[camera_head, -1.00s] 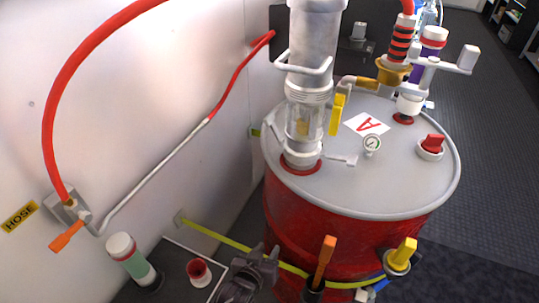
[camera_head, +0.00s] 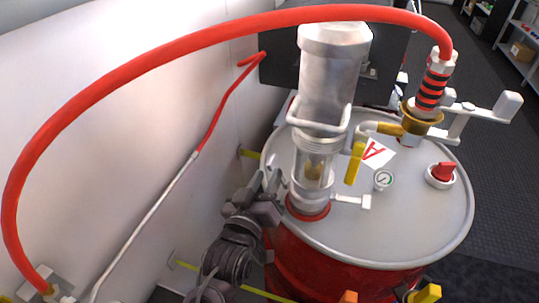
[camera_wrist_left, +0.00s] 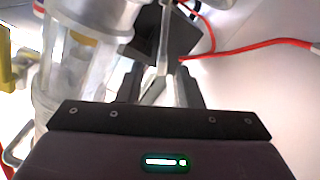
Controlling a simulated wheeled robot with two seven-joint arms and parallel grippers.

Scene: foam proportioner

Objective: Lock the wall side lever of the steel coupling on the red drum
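The red drum (camera_head: 320,266) has a grey lid. On its lid, at the wall side, a steel coupling (camera_head: 309,200) sits at the foot of a clear tube and a tall metal cylinder (camera_head: 330,75). Its other lever (camera_head: 352,200) sticks out flat to the right. In the left wrist view a grey metal lever (camera_wrist_left: 165,38), seemingly the wall side one, reaches down between my fingers. My left gripper (camera_head: 262,183) is just left of the coupling. In the wrist view its two fingers (camera_wrist_left: 160,88) stand apart, one each side of the lever. Contact is unclear. My right gripper is not in view.
The white wall (camera_head: 110,130) is close on the left. A red hose (camera_head: 180,38) arches over from lower left to the striped fitting (camera_head: 431,90).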

